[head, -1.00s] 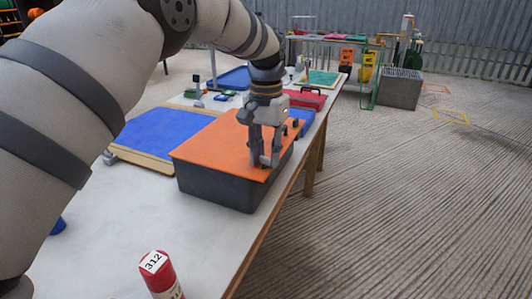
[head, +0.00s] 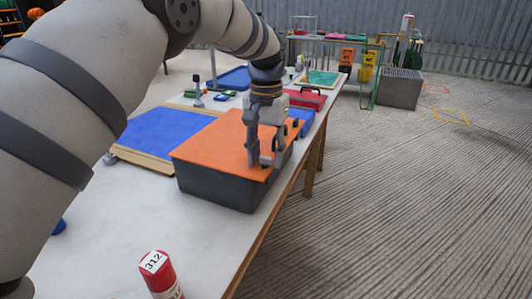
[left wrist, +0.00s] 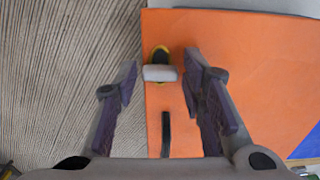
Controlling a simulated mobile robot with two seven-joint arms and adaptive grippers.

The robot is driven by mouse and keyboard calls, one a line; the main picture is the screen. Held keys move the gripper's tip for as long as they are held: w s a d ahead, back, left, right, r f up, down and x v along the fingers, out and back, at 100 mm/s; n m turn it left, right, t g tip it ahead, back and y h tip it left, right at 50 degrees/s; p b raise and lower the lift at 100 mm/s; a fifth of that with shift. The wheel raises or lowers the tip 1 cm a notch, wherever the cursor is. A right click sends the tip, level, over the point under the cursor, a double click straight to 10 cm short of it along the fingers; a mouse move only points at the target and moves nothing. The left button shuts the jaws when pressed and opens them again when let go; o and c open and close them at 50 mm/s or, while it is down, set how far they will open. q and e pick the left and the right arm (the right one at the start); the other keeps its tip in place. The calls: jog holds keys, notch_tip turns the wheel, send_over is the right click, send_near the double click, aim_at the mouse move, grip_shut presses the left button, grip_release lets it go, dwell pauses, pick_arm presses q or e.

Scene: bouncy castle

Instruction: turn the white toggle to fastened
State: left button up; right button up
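The white toggle (left wrist: 159,73) lies crosswise at the edge of an orange panel (left wrist: 250,70) in the left wrist view, with a yellow and black piece (left wrist: 161,50) at it. My left gripper (left wrist: 160,66) is open, with one finger on each side of the toggle and a visible gap to both. In the head view the left gripper (head: 266,161) points down over the right edge of the orange top (head: 215,146) of a dark grey box (head: 215,188). There the fingers hide the toggle. Whether they touch the panel I cannot tell. My right gripper is out of view.
A dark bar (left wrist: 166,134) lies on the panel near the toggle. On the white table (head: 120,220) stand a red cylinder marked 312 (head: 160,275), a blue board (head: 160,132) and a red case (head: 306,97).

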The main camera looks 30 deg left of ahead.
aim_at(266, 157)
pick_arm(q)
notch_tip(266, 157, up, 12)
dwell(0.6)
